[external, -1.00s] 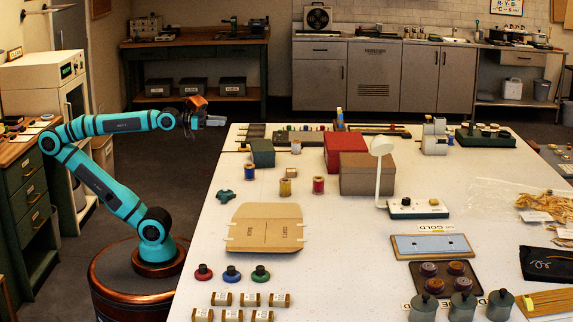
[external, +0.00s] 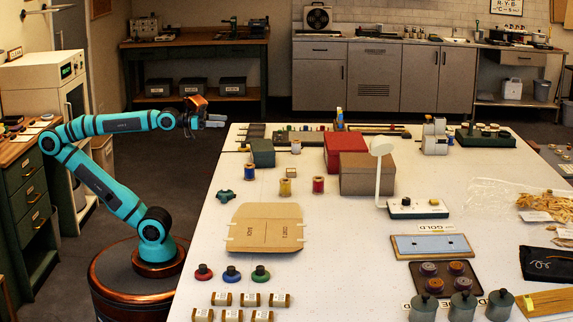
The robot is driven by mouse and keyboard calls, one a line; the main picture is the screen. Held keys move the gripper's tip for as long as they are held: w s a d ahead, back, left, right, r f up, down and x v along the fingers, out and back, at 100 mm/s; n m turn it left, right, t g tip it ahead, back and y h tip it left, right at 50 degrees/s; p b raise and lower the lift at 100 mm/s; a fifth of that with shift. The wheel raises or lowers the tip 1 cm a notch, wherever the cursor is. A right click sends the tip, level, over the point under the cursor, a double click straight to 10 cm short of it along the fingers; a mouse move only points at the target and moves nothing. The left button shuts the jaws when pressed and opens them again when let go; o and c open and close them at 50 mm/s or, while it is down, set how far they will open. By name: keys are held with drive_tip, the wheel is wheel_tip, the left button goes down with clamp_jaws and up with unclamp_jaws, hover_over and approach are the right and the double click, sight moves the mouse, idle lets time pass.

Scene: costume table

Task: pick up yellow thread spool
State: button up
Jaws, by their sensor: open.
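The yellow thread spool (external: 285,187) stands upright on the white table (external: 220,290), left of a red thread spool (external: 318,185). A blue thread spool (external: 249,171) stands behind it to the left. My gripper (external: 218,121) is open and empty, raised at the table's far left edge, well above and to the left of the yellow spool. It is not touching anything.
A red box (external: 345,150) and a brown box (external: 368,178) stand behind and right of the spools. A dark green box (external: 262,153) is behind the blue spool. A teal knob (external: 225,197) and a flat cardboard piece (external: 265,227) lie nearer.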

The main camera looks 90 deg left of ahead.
drive_tip(key=r+m+g, duration=0.1)
drive_tip(key=m+g, duration=0.1)
drive_tip(key=g, duration=1.4)
hover_over(286, 185)
drive_tip(key=s+a, duration=0.2)
drive_tip(key=f, duration=0.4)
drive_tip(key=w+f, duration=0.1)
drive_tip(key=f, duration=0.6)
drive_tip(key=shift+w+d+f, duration=0.1)
drive_tip(key=shift+w+f, duration=0.25)
drive_tip(key=shift+f, duration=0.05)
drive_tip(key=shift+w+f, duration=0.1)
drive_tip(key=shift+f, duration=2.6)
drive_tip(key=shift+c, duration=0.2)
drive_tip(key=c, duration=1)
